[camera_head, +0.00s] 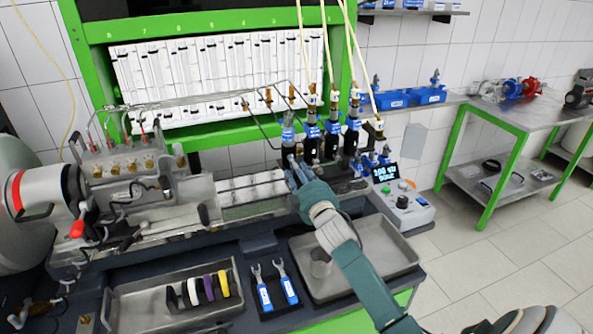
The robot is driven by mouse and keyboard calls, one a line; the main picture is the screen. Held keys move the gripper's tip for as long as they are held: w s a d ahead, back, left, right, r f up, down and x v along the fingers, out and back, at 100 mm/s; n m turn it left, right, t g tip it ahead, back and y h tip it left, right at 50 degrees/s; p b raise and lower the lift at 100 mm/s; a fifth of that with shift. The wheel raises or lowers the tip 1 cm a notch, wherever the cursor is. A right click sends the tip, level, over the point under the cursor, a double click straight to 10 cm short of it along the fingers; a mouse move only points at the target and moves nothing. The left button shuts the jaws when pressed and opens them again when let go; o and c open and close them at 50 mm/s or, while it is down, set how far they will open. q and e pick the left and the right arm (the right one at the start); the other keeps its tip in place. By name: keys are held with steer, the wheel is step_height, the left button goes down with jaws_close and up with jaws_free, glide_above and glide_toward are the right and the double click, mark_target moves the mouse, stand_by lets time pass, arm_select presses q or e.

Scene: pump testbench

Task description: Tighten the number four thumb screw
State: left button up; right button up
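Several upright black injector holders with blue tags stand in a row at the middle of the bench. The leftmost holder (288,133) is right above my gripper, and another (312,130) stands just right of it. The number four thumb screw cannot be singled out at this size. My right gripper (294,168) reaches in from the lower right, its fingertips at the foot of the leftmost holder. The fingers and the arm hide what is there. I cannot tell whether they are open, shut or touching it. My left gripper is not in view.
Thin pipes and hoses (303,45) run close to the holders. A metal tray (385,250) lies under my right forearm. Two blue-handled wrenches (288,290) lie at the front. A control box (405,205) with a display stands to the right. A metal pump (125,165) fills the left.

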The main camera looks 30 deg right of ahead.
steer(key=shift+s+a, duration=0.1)
steer(key=v, duration=1.1)
steer(key=shift+s, duration=0.4)
steer(key=shift+f, duration=0.1)
